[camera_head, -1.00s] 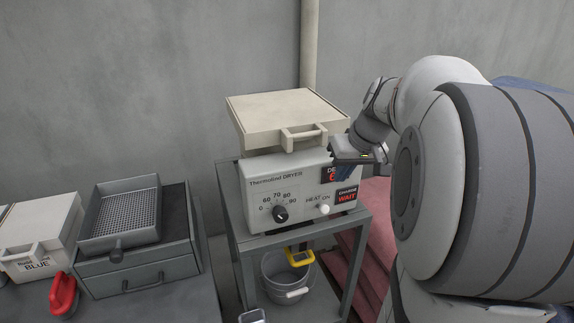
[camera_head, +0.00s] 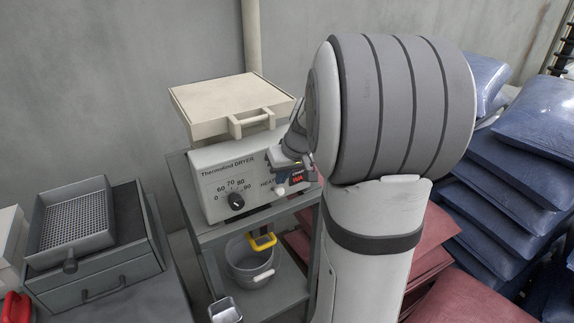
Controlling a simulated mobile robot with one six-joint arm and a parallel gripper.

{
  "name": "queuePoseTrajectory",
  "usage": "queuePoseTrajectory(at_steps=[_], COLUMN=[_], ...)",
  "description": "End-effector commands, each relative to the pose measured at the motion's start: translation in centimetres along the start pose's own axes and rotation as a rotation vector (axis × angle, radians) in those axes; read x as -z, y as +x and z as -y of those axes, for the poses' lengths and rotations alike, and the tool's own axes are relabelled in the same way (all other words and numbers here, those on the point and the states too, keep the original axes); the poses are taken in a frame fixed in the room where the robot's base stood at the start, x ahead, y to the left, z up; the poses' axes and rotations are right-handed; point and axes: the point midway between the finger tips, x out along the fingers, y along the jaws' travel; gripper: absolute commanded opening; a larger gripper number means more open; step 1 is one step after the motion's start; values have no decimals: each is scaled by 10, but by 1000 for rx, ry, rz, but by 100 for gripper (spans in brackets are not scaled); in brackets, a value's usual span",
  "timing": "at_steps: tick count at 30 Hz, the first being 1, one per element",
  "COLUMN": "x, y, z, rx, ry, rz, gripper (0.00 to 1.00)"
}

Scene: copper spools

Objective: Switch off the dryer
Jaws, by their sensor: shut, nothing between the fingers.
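The dryer (camera_head: 215,179) is a pale box on a grey metal stand, with "ThermoBind DRYER" on its front and a beige lidded top (camera_head: 205,110). Its black dial (camera_head: 236,201) sits below a scale running to 90; I cannot make out its exact setting. A white round switch (camera_head: 281,191) is at the lower right, by the partly hidden "HEAT" label. A small red display (camera_head: 297,179) is beside it. My gripper (camera_head: 291,167) is shut and empty, in front of the panel's upper right, just above the switch, hiding part of the displays. Contact cannot be told.
Below the dryer stand a grey bucket (camera_head: 252,270) with a yellow-handled item (camera_head: 262,242) and a small metal tin (camera_head: 225,310). A mesh tray (camera_head: 75,226) sits on a drawer unit at left. Blue sacks (camera_head: 510,165) and red sacks (camera_head: 460,300) are stacked at right.

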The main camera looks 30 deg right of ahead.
Motion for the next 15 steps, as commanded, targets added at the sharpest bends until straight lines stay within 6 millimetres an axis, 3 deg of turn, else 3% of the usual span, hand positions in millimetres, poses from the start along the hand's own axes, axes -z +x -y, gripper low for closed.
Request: queuePoseTrajectory(at_steps=[15], x=[0], y=[8], z=[-1], rx=[-1], ry=[0], rz=[-3], gripper=[0])
